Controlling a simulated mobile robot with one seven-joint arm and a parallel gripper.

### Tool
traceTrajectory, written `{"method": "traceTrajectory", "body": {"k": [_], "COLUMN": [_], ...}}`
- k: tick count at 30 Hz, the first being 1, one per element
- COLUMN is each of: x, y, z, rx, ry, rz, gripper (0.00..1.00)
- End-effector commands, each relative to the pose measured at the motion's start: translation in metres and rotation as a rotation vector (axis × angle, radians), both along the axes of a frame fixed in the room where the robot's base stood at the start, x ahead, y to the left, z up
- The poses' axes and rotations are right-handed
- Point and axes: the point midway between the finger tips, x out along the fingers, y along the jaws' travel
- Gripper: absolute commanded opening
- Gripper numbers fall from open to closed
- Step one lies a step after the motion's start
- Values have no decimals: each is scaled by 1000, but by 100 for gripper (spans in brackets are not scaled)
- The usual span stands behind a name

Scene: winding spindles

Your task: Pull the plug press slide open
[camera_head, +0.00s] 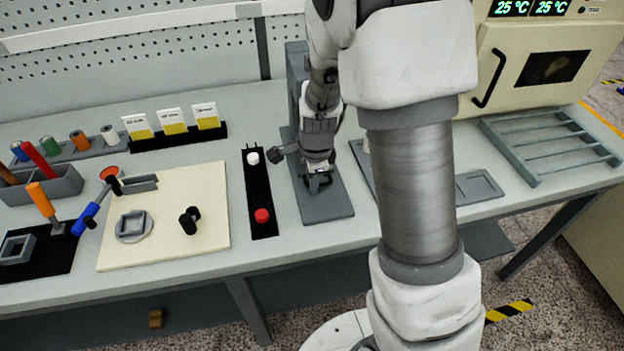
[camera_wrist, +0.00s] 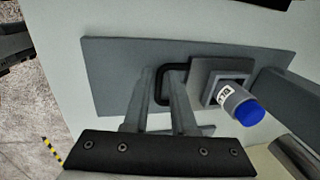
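The plug press stands on the bench, with a grey upright (camera_head: 296,80) and a flat grey base plate (camera_head: 328,206). In the wrist view its base (camera_wrist: 110,70) lies below a grey slide block (camera_wrist: 203,72) with a square recess. A grey plug with a blue top (camera_wrist: 249,112) and a white label shows over the block. A black U-shaped handle (camera_wrist: 159,88) sticks out from the block's left side. My gripper (camera_wrist: 158,82) is at the handle, its two grey fingers apart on either side of the bar. Contact cannot be made out. In the head view my gripper (camera_head: 318,184) is low over the base plate and hides the slide.
A black strip (camera_head: 258,190) with a white and a red button lies left of the press. A cream mat (camera_head: 190,240) with parts is further left. A grey tray (camera_head: 480,187) and a slatted rack (camera_head: 550,145) are at right, with a cream oven (camera_head: 545,65) behind.

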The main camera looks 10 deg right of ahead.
Motion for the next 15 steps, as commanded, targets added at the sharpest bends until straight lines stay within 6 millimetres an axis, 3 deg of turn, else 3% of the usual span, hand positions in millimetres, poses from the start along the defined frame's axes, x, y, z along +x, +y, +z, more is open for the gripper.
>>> {"method": "traceTrajectory", "body": {"k": [4, 9, 15], "x": [0, 0, 0], "y": [0, 0, 0], "z": [0, 0, 0], "rx": [0, 0, 0], "ry": [0, 0, 0], "rz": [0, 0, 0], "gripper": [25, 0, 0]}}
